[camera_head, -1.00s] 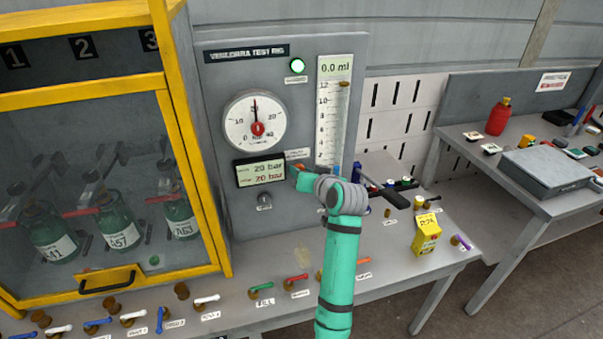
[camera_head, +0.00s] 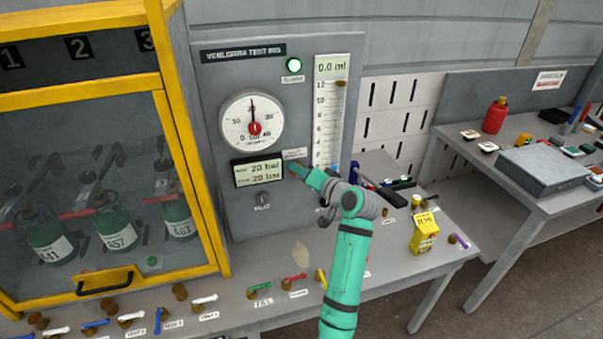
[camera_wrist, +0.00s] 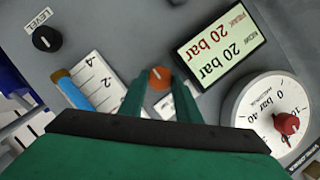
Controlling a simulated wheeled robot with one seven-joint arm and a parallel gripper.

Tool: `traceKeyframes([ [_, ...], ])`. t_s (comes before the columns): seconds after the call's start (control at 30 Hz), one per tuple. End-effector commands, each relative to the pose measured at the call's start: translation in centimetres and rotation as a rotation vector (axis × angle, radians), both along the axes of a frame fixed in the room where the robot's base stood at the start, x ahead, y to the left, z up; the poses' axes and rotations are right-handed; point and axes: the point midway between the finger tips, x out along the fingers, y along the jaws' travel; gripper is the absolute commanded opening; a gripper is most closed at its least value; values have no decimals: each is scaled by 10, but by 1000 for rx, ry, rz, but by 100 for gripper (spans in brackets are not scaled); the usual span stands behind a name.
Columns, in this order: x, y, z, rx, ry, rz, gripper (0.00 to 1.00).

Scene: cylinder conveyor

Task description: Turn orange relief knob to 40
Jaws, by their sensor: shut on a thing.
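The orange relief knob (camera_wrist: 160,77) is a small round knob with a pale mark, on the grey test rig panel. In the wrist view it sits between the fingertips of my gripper (camera_wrist: 160,88), which is shut on it. In the head view my gripper (camera_head: 303,171) reaches the panel right of the pressure display and mostly hides the knob. The pressure display (camera_head: 257,172) reads 20 bar on both lines. The round gauge (camera_head: 251,120) has a red hub and its needle points up near 20.
A black level knob (camera_wrist: 46,38) and a measuring tube (camera_head: 329,125) are on the same panel. Several coloured valve handles line the bench front, including a red one (camera_head: 295,279). A yellow-framed cabinet (camera_head: 187,140) stands left. A yellow box (camera_head: 424,235) stands right.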

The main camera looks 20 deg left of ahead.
Motion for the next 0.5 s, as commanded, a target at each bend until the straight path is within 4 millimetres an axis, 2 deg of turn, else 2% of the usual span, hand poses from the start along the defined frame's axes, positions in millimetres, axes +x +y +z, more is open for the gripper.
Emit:
traceKeyframes([
  [0.27,0,-1,-2,-1,4,-2,8],
  [0.3,0,-1,-2,-1,4,-2,38],
  [0.5,0,0,-1,-1,2,-1,38],
])
